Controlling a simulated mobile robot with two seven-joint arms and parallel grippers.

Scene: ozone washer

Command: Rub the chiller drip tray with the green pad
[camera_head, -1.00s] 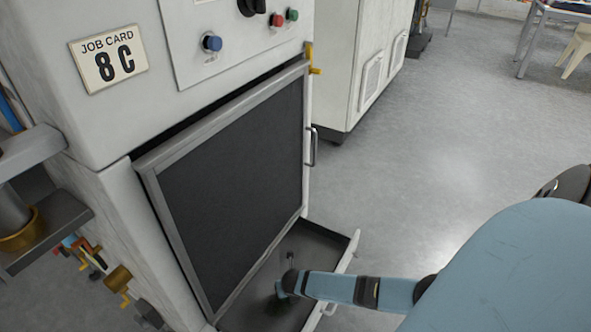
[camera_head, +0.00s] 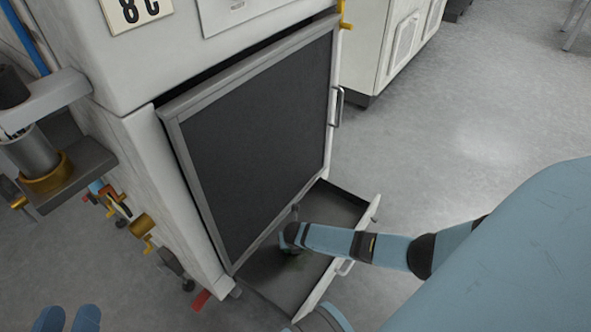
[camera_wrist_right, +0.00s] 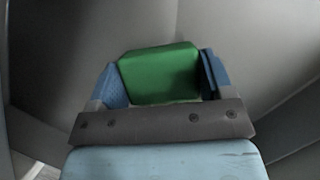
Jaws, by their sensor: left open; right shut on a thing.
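The chiller drip tray (camera_head: 339,207) is a dark, shallow tray with a pale front edge, pulled out low at the foot of the machine. My right arm reaches down into it, with the right gripper at the dark inner end, small and shadowed in the head view. In the right wrist view, my right gripper (camera_wrist_right: 160,78) is shut on the green pad (camera_wrist_right: 158,72), held between its blue fingers. Grey surfaces surround the pad; whether it touches the tray is unclear. My left gripper (camera_head: 69,320) is open and empty at the bottom left, only its blue fingertips showing.
A large dark panel (camera_head: 262,130) in a grey frame stands above the tray. A bracket with a cylinder and brass ring (camera_head: 46,172) juts out at left, with coloured valves (camera_head: 112,200) below it. A white cabinet (camera_head: 385,45) stands behind.

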